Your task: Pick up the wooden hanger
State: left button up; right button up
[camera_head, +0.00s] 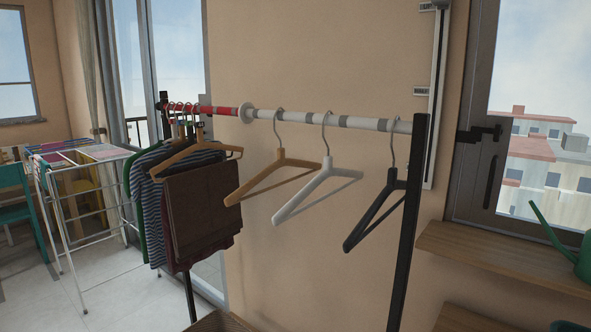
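A bare wooden hanger (281,161) hangs by its metal hook from the clothes rail (300,117), just left of a white hanger (326,166). It holds no clothing. A second tan hanger (206,147) is further left on the rail, above a dark brown garment. A black hanger (392,186) hangs at the right end by the post. Neither of my grippers is in view.
Striped and dark clothes (145,195) fill the rail's left part. The black post (410,225) bounds its right. A white drying rack (95,200) stands far left. A wooden shelf (510,260) with a green watering can (570,255) is at right.

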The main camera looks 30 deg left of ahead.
aim_at(235, 198)
jog(key=i+j+z, duration=0.1)
jog(key=j, duration=0.4)
jog(key=i+j+z, duration=0.15)
jog(key=j, duration=0.4)
jog(key=j+z, duration=0.1)
jog(key=j, duration=0.4)
jog(key=i, duration=0.05)
